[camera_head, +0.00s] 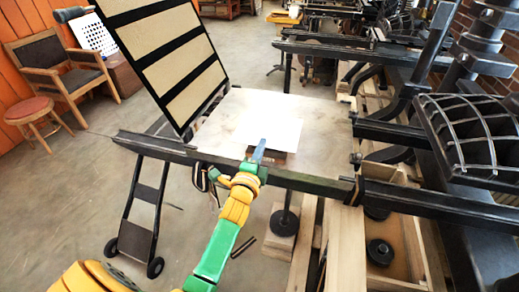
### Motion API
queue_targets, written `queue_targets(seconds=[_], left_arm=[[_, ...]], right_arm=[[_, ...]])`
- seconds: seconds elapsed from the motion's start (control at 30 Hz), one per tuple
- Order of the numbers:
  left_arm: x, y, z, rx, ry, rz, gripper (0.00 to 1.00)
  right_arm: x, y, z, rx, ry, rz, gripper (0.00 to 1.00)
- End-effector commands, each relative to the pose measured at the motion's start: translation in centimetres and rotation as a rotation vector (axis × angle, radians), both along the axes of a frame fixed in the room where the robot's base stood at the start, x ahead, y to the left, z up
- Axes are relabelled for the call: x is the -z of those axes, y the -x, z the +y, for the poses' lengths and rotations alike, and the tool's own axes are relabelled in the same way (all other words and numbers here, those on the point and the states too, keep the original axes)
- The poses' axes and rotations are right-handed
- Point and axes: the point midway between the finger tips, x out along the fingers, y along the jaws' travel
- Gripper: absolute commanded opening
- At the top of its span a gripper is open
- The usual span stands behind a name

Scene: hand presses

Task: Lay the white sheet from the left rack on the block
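The white sheet (278,131) lies nearly flat over the middle of the press bed (225,117). A dark brown block edge (280,157) shows just below the sheet's near edge; the rest of the block seems covered. My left gripper (258,150), with a blue tip, is at the sheet's near left edge, in front of the block. Its fingers are too small and overlapped to tell if they are open, shut or holding the sheet. My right gripper is out of view. I cannot make out a rack for sheets.
A tilted black frame with beige panels (185,80) stands up at the bed's left. Dark press rails (310,183) border the near side. A ribbed iron part (470,130) and a wooden box (395,240) are at the right.

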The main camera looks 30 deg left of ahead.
Motion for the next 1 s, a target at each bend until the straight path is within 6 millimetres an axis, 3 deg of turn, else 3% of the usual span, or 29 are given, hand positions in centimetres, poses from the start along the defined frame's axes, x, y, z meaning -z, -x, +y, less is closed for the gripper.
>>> queue_targets(seconds=[0.17, 0.53, 0.7, 1.0], left_arm=[[1.0, 0.0, 0.0, -0.001, 0.0, 0.0, 0.0], [5.9, 0.0, 0.0, 0.0, 0.001, 0.0, 0.0], [6.9, 0.0, 0.0, -0.001, 0.0, 0.001, 0.0], [6.8, 0.0, 0.0, -0.001, 0.0, 0.001, 0.0]], right_arm=[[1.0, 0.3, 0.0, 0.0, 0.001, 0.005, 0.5], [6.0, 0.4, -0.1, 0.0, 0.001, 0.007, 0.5], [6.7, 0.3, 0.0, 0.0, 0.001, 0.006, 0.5], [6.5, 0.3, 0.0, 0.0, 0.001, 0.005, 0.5]])
